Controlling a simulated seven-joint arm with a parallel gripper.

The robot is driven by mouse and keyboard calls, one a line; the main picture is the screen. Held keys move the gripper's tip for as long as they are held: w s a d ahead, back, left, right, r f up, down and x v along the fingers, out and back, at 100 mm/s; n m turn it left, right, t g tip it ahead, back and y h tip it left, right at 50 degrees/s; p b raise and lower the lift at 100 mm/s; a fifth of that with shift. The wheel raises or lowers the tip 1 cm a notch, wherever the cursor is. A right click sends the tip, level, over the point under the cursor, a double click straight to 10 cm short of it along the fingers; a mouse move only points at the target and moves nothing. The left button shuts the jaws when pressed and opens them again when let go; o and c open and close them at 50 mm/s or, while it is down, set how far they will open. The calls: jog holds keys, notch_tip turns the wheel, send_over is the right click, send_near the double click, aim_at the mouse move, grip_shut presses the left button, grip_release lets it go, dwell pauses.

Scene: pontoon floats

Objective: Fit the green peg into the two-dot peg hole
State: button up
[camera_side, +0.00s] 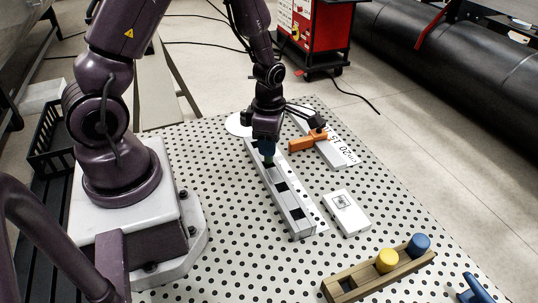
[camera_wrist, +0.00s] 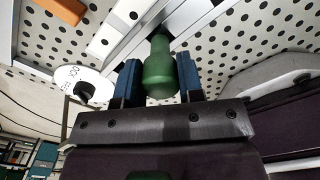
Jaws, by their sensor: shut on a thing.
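My gripper (camera_side: 268,146) is above the far part of a long grey rail (camera_side: 302,222) with dark square holes along its top. In the wrist view, my gripper's blue fingers (camera_wrist: 159,84) are shut on the green peg (camera_wrist: 159,72), one on each side. The peg's narrower end points away from the wrist, toward a dark opening in the rail (camera_wrist: 196,28). I cannot tell whether its tip is inside the opening or just above it. In the side view the peg is mostly hidden by the gripper. The dot marks by the holes are not readable.
An orange block (camera_side: 308,141) lies by a white lettered plate (camera_side: 334,153) right of the rail. A white box (camera_side: 346,212) stands nearer. A wooden rack (camera_side: 350,286) holds a yellow cylinder (camera_side: 387,260) and a blue cylinder (camera_side: 418,244). A white disc (camera_side: 237,125) lies behind the rail.

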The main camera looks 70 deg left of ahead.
aim_at(269, 162)
jog(key=shift+f, duration=1.7)
jog(key=shift+f, duration=0.15)
jog(key=o, duration=0.9)
